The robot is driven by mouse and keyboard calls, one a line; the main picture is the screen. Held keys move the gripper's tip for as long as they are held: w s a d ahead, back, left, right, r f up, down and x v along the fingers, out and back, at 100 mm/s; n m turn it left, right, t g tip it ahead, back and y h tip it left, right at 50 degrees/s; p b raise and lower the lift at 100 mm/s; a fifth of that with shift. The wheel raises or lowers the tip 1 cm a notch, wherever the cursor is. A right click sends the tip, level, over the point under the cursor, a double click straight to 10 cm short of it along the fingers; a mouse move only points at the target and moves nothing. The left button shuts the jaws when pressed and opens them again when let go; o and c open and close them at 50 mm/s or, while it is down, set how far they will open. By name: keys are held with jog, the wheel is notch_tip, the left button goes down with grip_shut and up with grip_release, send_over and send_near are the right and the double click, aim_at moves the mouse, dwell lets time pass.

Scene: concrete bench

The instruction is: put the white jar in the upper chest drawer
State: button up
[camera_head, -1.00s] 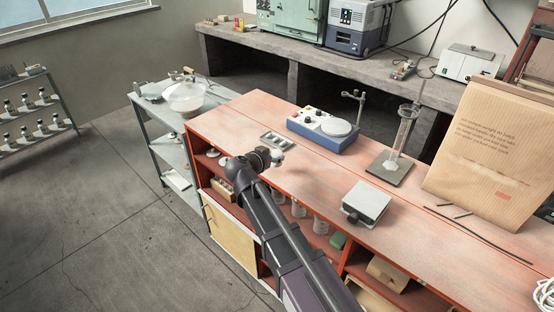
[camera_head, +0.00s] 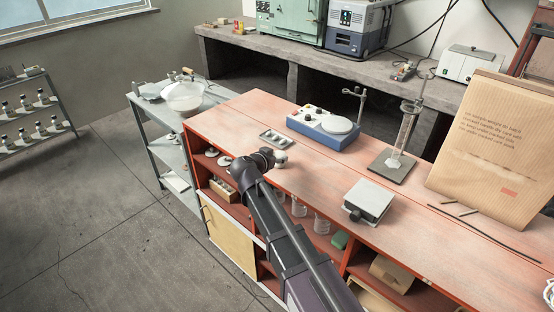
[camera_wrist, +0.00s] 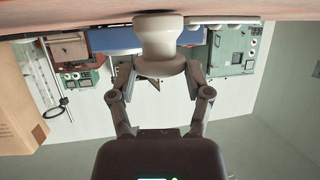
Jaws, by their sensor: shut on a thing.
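The white jar (camera_wrist: 160,44) is between the two fingers of my gripper (camera_wrist: 160,76) in the wrist view, which looks upside down. My gripper is shut on it. In the head view, my gripper (camera_head: 270,158) is over the red-topped bench, and the jar (camera_head: 281,160) shows as a small pale shape at its tip. The jar is at or close above the bench top; I cannot tell whether it touches. I cannot make out an upper chest drawer in these views.
The red bench (camera_head: 310,178) carries a grey tray (camera_head: 276,139), a blue stirrer (camera_head: 322,128), a glass cylinder on a stand, a grey box (camera_head: 368,200) and a large paper bag (camera_head: 484,150). Shelves with glassware are below. Open floor lies at left.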

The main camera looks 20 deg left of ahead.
jog(key=shift+f, duration=0.2)
jog(key=o, duration=1.1)
jog(key=shift+o, duration=0.2)
jog(key=p+v, duration=0.5)
jog(key=v, duration=0.8)
jog(key=shift+s+a+r, duration=0.2)
jog(key=shift+a+r, duration=0.1)
jog(key=shift+r, duration=0.1)
